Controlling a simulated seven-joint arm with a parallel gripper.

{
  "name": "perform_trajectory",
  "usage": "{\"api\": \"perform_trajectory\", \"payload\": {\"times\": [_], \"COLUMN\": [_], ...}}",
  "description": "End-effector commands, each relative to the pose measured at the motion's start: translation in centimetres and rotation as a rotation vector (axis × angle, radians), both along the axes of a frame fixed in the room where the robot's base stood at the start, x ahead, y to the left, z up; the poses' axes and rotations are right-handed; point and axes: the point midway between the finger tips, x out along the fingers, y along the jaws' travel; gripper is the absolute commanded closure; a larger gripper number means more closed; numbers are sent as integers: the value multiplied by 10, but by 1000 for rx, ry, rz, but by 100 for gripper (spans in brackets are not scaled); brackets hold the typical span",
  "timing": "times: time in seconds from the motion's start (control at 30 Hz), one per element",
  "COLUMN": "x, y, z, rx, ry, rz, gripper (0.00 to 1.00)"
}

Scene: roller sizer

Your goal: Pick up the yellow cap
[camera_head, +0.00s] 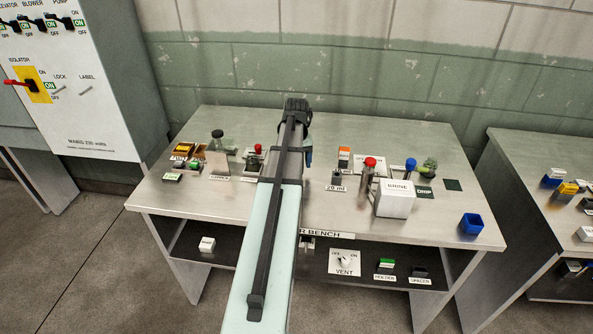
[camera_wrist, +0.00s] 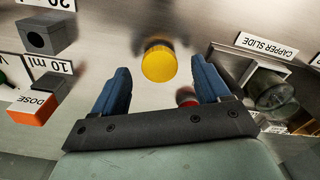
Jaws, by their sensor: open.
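The yellow cap (camera_wrist: 158,62) is a round disc on the metal bench top in the wrist view. It lies between the lines of my two blue fingertips and slightly beyond them. My gripper (camera_wrist: 160,74) is open with nothing between its fingers. I cannot tell its height above the cap. In the head view my arm reaches over the middle of the bench, and a blue finger (camera_head: 308,156) shows at its right side. I cannot make out the cap there; my arm covers that part of the bench.
In the wrist view, a capper slide fixture (camera_wrist: 270,90) stands close on the right. A grey block (camera_wrist: 46,36) and an orange DOSE block (camera_wrist: 33,107) are on the left. A small red object (camera_wrist: 187,97) shows behind the fingers. A white box (camera_head: 395,199) stands at the bench's right.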

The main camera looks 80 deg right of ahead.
Motion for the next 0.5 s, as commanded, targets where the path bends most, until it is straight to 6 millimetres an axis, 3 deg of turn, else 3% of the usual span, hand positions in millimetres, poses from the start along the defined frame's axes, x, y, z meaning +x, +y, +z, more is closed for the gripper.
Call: {"api": "perform_trajectory", "payload": {"times": [0.13, 0.37, 0.5], "x": [-1, -1, -1], "y": [1, 1, 1], "z": [-14, -16, -16], "rx": [1, 0, 0], "ry": [0, 0, 0], "rz": [-1, -1, -1], "gripper": [25, 25, 35]}}
